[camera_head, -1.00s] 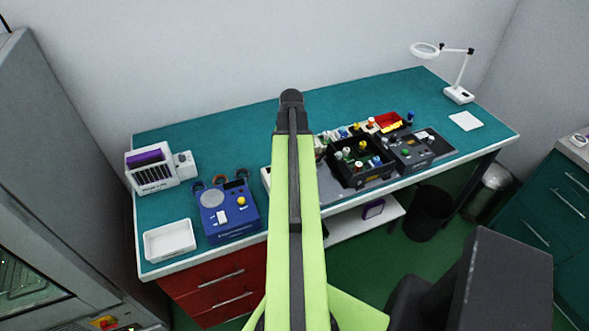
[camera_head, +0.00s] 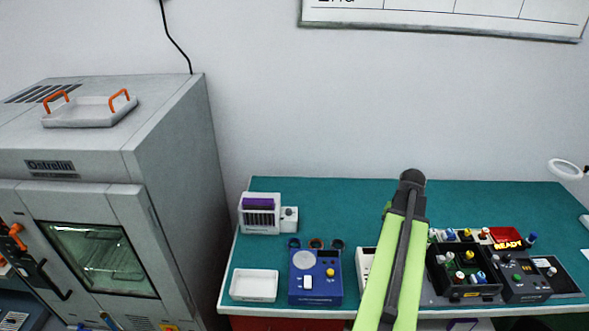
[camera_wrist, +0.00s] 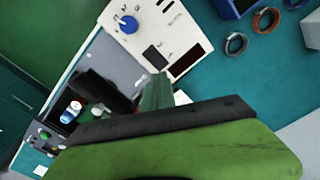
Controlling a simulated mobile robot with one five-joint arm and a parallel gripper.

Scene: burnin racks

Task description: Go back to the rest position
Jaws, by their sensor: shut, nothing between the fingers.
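My arm is lime green with a dark strip, and its dark upper end (camera_head: 412,178) rises in front of the bench in the head view. The far part of the arm is hidden behind it there. In the wrist view my gripper (camera_wrist: 157,92) appears at the lower middle, above a large green and dark part of my arm. It is shut and holds nothing. It hangs over the bench, near a white instrument with a blue knob (camera_wrist: 128,24).
The teal bench (camera_head: 350,205) carries a blue device (camera_head: 315,285), a white tray (camera_head: 254,285), a white rack unit (camera_head: 260,218) and a black box of coloured parts (camera_head: 462,291). A grey oven (camera_head: 170,190) stands left, with an orange-handled tray (camera_head: 90,112) on top.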

